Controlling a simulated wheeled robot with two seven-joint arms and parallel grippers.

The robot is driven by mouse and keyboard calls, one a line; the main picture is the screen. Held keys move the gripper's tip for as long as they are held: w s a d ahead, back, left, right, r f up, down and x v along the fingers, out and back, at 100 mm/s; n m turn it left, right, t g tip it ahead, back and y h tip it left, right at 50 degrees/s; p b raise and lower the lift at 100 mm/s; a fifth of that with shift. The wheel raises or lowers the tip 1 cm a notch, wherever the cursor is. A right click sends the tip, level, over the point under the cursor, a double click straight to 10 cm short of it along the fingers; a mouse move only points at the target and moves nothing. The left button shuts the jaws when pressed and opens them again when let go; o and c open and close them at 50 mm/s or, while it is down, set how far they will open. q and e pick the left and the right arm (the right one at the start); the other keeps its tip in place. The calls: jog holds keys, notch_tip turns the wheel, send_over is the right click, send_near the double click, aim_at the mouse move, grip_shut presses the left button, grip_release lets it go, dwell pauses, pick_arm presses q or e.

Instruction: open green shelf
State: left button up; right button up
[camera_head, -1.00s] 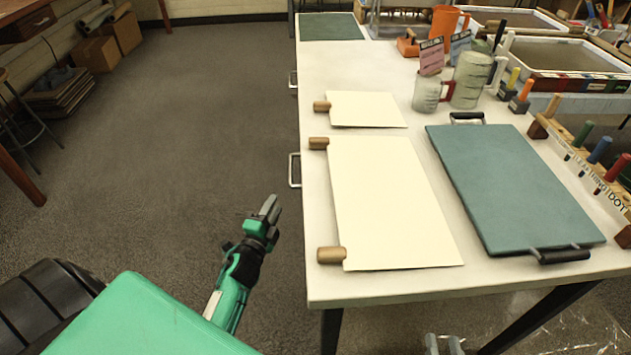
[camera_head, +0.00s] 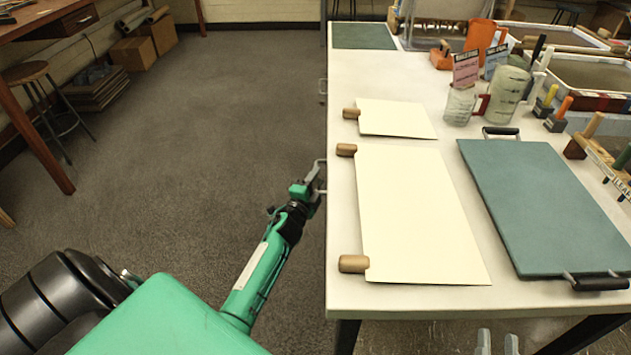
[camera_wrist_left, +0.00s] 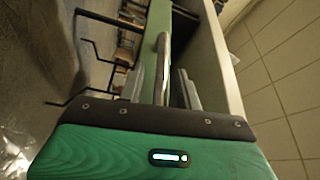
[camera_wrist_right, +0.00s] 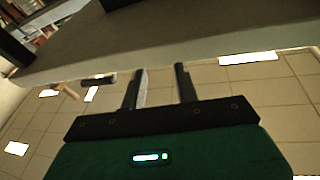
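The green shelf front (camera_wrist_left: 157,28) shows in the left wrist view under the pale tabletop edge. Its metal bar handle (camera_wrist_left: 162,62) also shows in the head view (camera_head: 321,166) at the table's left side. My left gripper (camera_head: 312,178) is at this handle. In the left wrist view the left gripper (camera_wrist_left: 160,88) is open, its fingers on either side of the bar with gaps visible. Whether the fingers touch the bar is unclear. My right gripper (camera_wrist_right: 158,82) is open and empty, below the table's front edge; its tips show in the head view (camera_head: 497,343).
A second handle (camera_head: 323,90) sits farther back on the same table side. The white table (camera_head: 345,215) carries cream boards (camera_head: 420,220), a teal tray (camera_head: 545,205) and jars (camera_head: 507,95).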

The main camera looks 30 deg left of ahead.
pick_arm(q)
jog(key=shift+c, duration=0.2)
grip_shut()
